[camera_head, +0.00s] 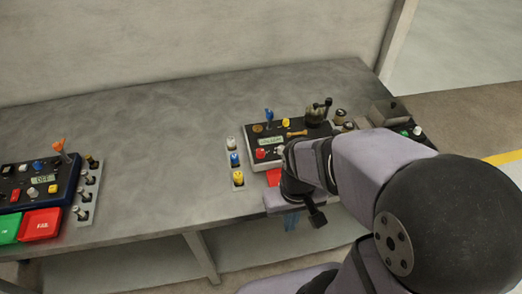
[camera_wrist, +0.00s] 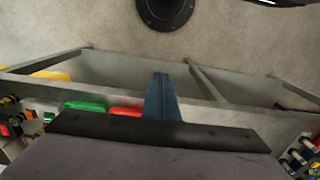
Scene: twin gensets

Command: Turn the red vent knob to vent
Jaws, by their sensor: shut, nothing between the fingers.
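The right panel (camera_head: 262,133) stands on the bench and carries a red knob-like control (camera_head: 260,154) at its front left. I cannot tell for sure that this is the vent knob or read its setting. The left panel (camera_head: 68,190) also has a small red control (camera_head: 15,196). My gripper (camera_head: 291,222) is at the front edge of the bench, in front of the right panel and apart from its controls. Its blue fingers (camera_wrist: 160,97) are together and empty in the wrist view. My arm hides part of the right panel's front.
The grey bench (camera_head: 165,135) is bare between the panels. A strip with white, blue and yellow knobs (camera_head: 236,162) stands left of the right panel. Green (camera_wrist: 86,105) and red pads (camera_wrist: 126,112) show in the wrist view. A dark valve-like fitting (camera_head: 317,112) rises behind.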

